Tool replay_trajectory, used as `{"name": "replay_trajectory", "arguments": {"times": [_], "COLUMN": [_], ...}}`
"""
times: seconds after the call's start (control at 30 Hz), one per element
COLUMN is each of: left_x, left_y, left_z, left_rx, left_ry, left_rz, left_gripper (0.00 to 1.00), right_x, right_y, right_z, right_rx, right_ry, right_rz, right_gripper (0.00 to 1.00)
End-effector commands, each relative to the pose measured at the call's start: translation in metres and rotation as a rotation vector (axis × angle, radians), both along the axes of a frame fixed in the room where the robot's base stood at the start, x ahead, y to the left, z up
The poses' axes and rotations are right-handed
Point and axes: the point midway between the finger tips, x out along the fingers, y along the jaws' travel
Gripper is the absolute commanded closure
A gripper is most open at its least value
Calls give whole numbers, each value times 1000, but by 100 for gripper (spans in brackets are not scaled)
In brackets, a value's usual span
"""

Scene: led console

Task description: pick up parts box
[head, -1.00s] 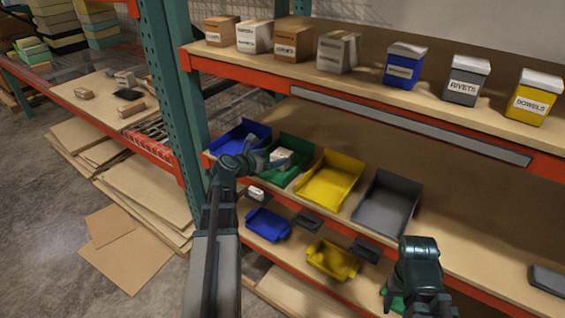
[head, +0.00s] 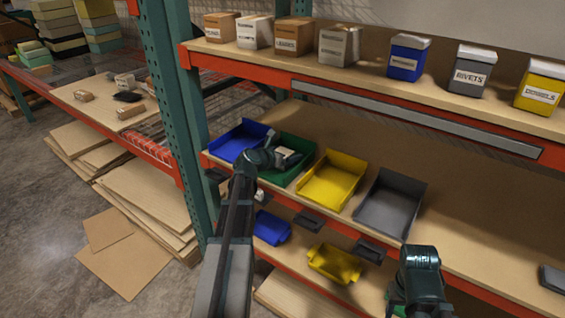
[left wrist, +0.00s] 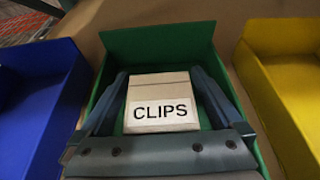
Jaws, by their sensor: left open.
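A pale parts box (left wrist: 160,102) labelled CLIPS stands in the green bin (left wrist: 158,40) in the left wrist view. My left gripper (left wrist: 162,88) is open, with one finger on each side of the box; I cannot tell whether they touch it. In the head view my left gripper (head: 283,157) reaches into the green bin (head: 305,145) on the middle shelf and partly hides the box (head: 287,152). My right arm shows at the lower right of the head view, but I cannot make out its fingers.
A blue bin (head: 236,138) and a yellow bin (head: 331,181) flank the green one, with a grey bin (head: 390,204) further right. The upper shelf (head: 375,82) holds several labelled boxes above. Smaller blue and yellow bins sit on the lower shelf.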

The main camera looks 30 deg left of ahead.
Motion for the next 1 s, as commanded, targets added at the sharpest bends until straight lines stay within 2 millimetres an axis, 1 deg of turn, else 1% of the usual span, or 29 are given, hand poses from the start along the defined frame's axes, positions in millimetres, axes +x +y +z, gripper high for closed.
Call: {"name": "replay_trajectory", "arguments": {"times": [0.17, 0.2, 0.27, 0.4, 0.47, 0.5, 0.57, 0.6, 0.67, 1.0], "left_x": [1, 1, 1, 1, 1, 1, 1, 1, 1, 1], "left_y": [0, 0, 0, 0, 0, 0, 0, 0, 0, 0], "left_z": [0, 0, 0, 0, 0, 0, 0, 0, 0, 3], "left_rx": [0, 0, 0, 0, 0, 0, 0, 0, 0, 0], "left_ry": [0, 0, 0, 0, 0, 0, 0, 0, 0, 0], "left_rz": [0, 0, 0, 0, 0, 0, 0, 0, 0, 0], "left_gripper": [0, 2, 13, 38, 49, 56, 67, 74, 85, 85], "right_x": [0, 0, 0, 0, 0, 0, 0, 0, 0, 0], "right_y": [0, 0, 0, 0, 0, 0, 0, 0, 0, 0], "right_z": [0, 0, 0, 0, 0, 0, 0, 0, 0, 3], "right_rx": [0, 0, 0, 0, 0, 0, 0, 0, 0, 0], "right_ry": [0, 0, 0, 0, 0, 0, 0, 0, 0, 0], "right_rz": [0, 0, 0, 0, 0, 0, 0, 0, 0, 0], "right_gripper": [50, 50, 50, 50, 50, 50, 50, 50, 50, 50]}}
